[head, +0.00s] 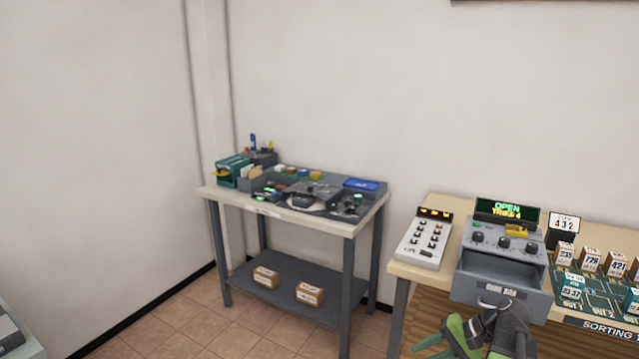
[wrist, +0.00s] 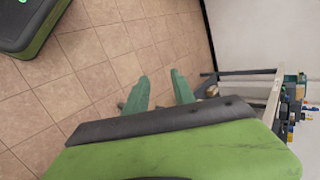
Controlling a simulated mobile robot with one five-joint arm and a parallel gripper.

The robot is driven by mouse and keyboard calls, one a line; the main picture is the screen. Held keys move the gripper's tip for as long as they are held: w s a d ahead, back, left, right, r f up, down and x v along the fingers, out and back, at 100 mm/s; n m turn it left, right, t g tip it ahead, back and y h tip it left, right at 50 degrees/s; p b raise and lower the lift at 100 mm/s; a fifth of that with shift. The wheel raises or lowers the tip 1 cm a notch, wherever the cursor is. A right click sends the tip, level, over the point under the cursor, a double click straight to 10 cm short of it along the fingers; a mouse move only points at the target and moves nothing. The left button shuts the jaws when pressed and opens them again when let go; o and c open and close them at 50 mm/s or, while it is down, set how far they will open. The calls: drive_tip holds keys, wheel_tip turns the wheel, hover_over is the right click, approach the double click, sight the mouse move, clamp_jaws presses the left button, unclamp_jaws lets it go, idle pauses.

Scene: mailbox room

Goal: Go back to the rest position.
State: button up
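My gripper (wrist: 162,86) shows in the wrist view with its two green fingers apart and nothing between them. Bare tiled floor lies beyond the fingertips. In the head view, part of my arm and gripper (head: 436,347) shows at the bottom right, in front of the sorting table. It is below and in front of a grey box with a drawer (head: 500,287). The drawer appears pulled out. I cannot tell from this view whether my arm touches it.
The sorting table (head: 402,272) holds a white keypad (head: 425,240), a lit green display (head: 507,211) and several numbered blocks. A grey workbench (head: 347,228) with small items stands in the corner, two cartons on its lower shelf. Tiled floor (head: 165,325) at left centre is clear.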

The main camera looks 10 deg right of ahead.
drive_tip(key=w+a+f+n+g+h, duration=0.15)
drive_tip(key=a+f+n+h, duration=0.25)
drive_tip(key=a, duration=0.7)
drive_tip(key=w+a+f+n+g+h, duration=0.1)
drive_tip(key=a+f+n+g+h, duration=0.25)
drive_tip(key=a, duration=0.85)
wheel_tip(320, 180, up, 18)
drive_tip(key=n+p, duration=0.1)
drive_tip(key=p, duration=1.6)
drive_tip(key=shift+w+t, duration=0.15)
drive_tip(key=shift+t, duration=0.15)
